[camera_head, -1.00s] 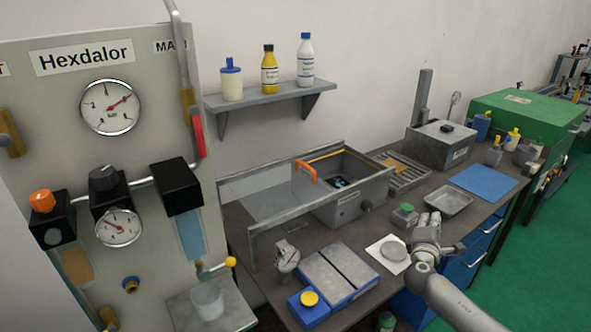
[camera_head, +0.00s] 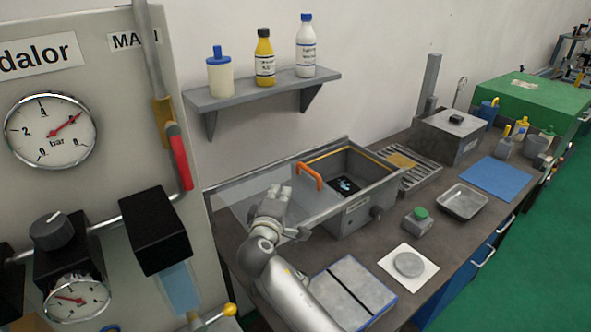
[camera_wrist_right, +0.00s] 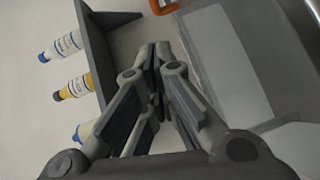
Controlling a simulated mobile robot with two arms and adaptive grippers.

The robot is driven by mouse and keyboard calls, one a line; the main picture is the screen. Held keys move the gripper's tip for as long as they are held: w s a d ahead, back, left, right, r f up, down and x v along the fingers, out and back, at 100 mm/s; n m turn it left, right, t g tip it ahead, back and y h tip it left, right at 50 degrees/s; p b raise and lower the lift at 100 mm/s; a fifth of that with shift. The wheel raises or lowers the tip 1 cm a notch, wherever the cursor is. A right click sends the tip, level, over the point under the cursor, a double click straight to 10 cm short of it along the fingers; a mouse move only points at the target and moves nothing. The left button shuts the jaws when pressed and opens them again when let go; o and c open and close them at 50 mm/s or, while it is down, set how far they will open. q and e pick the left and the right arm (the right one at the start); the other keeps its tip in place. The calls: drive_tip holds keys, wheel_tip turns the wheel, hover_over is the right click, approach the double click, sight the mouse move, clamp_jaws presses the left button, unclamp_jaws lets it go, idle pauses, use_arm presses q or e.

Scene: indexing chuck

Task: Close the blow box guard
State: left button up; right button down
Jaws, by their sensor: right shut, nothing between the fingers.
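The blow box (camera_head: 358,218) is a grey metal box on the bench, with its top open and a dark part inside. Its guard (camera_head: 240,197) is a clear panel in a metal frame, slid to the left of the opening. The orange handle (camera_head: 309,176) stands at the guard's right edge; it also shows at the top of the wrist view (camera_wrist_right: 163,5). My right gripper (camera_head: 277,192) is shut and empty, in front of the clear panel and just left of the handle. The wrist view shows its closed fingers (camera_wrist_right: 155,55) pointing toward the handle's side, apart from it. My left gripper is not in view.
A gauge panel (camera_head: 90,150) with a red-gripped lever stands at the left. A shelf (camera_head: 265,92) with bottles hangs behind the box. A green-topped block (camera_head: 418,220), a disc on white paper (camera_head: 409,264) and a metal tray (camera_head: 463,201) lie to the right.

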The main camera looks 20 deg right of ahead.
sight(301, 167)
drive_tip(key=x, duration=0.1)
drive_tip(key=p+x, duration=0.1)
drive_tip(key=x, duration=0.1)
drive_tip(key=shift+s+d+r, duration=0.1)
drive_tip(key=shift+d+r, duration=0.05)
drive_tip(key=shift+r, duration=0.1)
drive_tip(key=x, duration=0.2)
drive_tip(key=shift+w+f+p, duration=0.1)
drive_tip(key=shift+w+p, duration=0.2)
drive_tip(key=x, duration=0.3)
drive_tip(key=shift+d+f+p, duration=0.1)
drive_tip(key=shift+d+p, duration=0.05)
drive_tip(key=shift+p, duration=0.15)
drive_tip(key=d, duration=0.1)
drive_tip(key=w+d+p, duration=0.1)
drive_tip(key=shift+w+d+f+p, duration=0.25)
drive_tip(key=shift+w+d+p, duration=0.05)
drive_tip(key=shift+d, duration=0.1)
drive_tip(key=shift+w+d+f, duration=0.1)
drive_tip(key=shift+d+f, duration=0.1)
drive_tip(key=shift+d, duration=0.45)
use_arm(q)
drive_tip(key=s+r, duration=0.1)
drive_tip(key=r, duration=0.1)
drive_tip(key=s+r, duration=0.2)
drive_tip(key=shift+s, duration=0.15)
use_arm(e)
drive_tip(key=shift+a, duration=0.1)
